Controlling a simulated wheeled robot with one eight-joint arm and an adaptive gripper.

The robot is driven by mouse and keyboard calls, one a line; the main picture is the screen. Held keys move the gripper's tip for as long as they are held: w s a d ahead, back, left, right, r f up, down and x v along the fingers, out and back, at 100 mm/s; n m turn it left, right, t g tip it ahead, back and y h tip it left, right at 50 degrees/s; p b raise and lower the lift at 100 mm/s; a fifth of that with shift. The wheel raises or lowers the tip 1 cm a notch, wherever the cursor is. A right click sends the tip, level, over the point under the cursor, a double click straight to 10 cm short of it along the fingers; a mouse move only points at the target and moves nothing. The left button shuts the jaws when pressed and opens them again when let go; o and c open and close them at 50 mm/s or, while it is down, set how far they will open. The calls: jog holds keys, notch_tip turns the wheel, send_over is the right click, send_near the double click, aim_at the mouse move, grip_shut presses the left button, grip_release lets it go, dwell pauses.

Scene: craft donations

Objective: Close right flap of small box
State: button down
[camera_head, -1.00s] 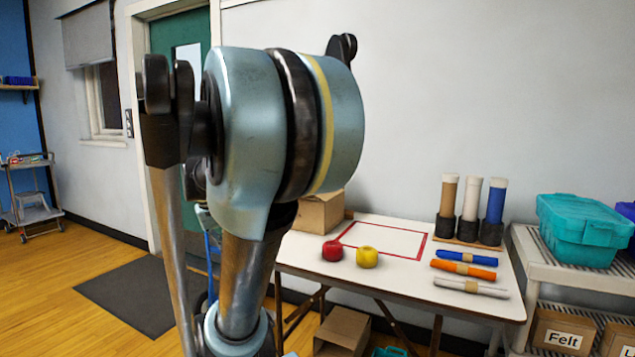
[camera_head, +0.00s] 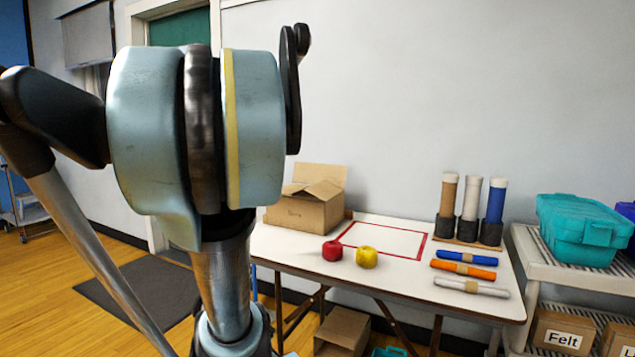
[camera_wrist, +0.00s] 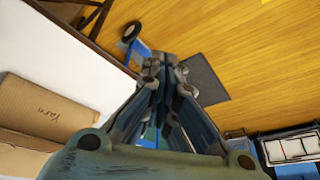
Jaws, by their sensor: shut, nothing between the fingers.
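The small cardboard box (camera_head: 296,214) stands on the left end of the white table. Its back flap (camera_head: 325,174) stands upright and another flap (camera_head: 322,190) slants over the top; my arm hides part of its left side. The head view does not show my gripper.
The white table (camera_head: 400,275) also bears a red yarn ball (camera_head: 332,250), a yellow one (camera_head: 367,257), a red-outlined rectangle (camera_head: 385,240), several rolls (camera_head: 464,272) and upright tubes (camera_head: 471,200). A shelf with a teal bin (camera_head: 580,232) stands at right.

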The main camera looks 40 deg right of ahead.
jog(key=w+d+r+m+t+h, duration=0.1)
jog(key=w+d+r+m, duration=0.2)
jog(key=d, duration=0.4)
jog(key=w+d+r, duration=0.4)
jog(key=w+d, duration=0.2)
jog(key=w+d+r+m+t+h, duration=0.1)
jog(key=w+d+r+m, duration=0.2)
jog(key=d, duration=0.4)
jog(key=w+d+r+m+h, duration=0.1)
jog(key=w+d+r, duration=0.1)
jog(key=d, duration=0.4)
jog(key=w+d+r+h, duration=0.1)
jog(key=w+d+r, duration=0.1)
jog(key=d, duration=0.4)
jog(key=m+h, duration=0.2)
jog(key=m, duration=0.1)
send_over(319, 187)
jog(key=s, duration=0.1)
jog(key=shift+t, duration=0.4)
jog(key=f, duration=0.4)
jog(key=shift+d, duration=0.35)
jog(key=f, duration=0.3)
jog(key=shift+w+a, duration=0.35)
jog(key=shift+w, duration=0.05)
jog(key=shift+w+f, duration=0.1)
jog(key=shift+f, duration=0.2)
